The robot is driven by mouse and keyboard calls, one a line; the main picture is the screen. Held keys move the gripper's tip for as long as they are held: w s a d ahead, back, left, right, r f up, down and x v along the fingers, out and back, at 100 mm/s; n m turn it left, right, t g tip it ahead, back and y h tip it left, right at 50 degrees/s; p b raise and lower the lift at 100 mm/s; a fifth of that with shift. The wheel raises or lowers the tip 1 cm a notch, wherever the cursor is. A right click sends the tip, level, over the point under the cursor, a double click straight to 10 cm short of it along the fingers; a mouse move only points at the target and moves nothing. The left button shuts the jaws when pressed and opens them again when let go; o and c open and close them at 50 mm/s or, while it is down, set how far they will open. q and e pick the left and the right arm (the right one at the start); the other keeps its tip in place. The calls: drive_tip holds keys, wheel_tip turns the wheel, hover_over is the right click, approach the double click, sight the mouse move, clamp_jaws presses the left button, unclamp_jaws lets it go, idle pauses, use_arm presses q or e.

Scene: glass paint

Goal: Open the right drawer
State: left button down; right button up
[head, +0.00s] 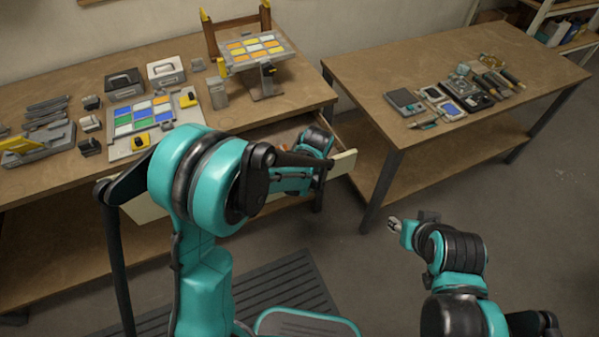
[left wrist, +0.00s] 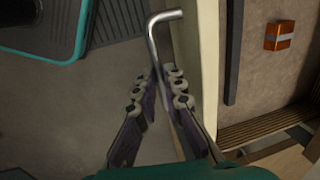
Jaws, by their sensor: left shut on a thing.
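The drawer under the left workbench stands pulled out. Its cream front (head: 343,164) shows beside my left arm in the head view, and its edge also shows in the left wrist view (left wrist: 208,60). A bent metal bar handle (left wrist: 153,38) is on the outer side of that front. My left gripper (left wrist: 160,88) is shut on the handle, its dark padded fingers on both sides of the bar. In the head view, my left arm hides the fingers and handle. My right gripper (head: 394,225) is over the floor, clear of the drawer; its finger gap is unclear.
An orange box (left wrist: 279,35) lies inside the drawer. The left workbench (head: 303,92) holds paint trays, boxes and a stand with a colored panel (head: 255,50). A second table (head: 415,147) with small tools stands at the right. Floor between them is clear.

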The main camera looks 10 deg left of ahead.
use_arm(q)
drive_tip(key=shift+s+d, duration=0.55)
drive_tip(key=shift+s, duration=0.25)
drive_tip(key=c, duration=1.6)
unclamp_jaws()
wheel_tip(320, 180, up, 12)
drive_tip(key=s+d, duration=0.1)
drive_tip(key=shift+s+d, duration=0.15)
drive_tip(key=shift+s, duration=0.25)
drive_tip(key=shift+f, duration=0.1)
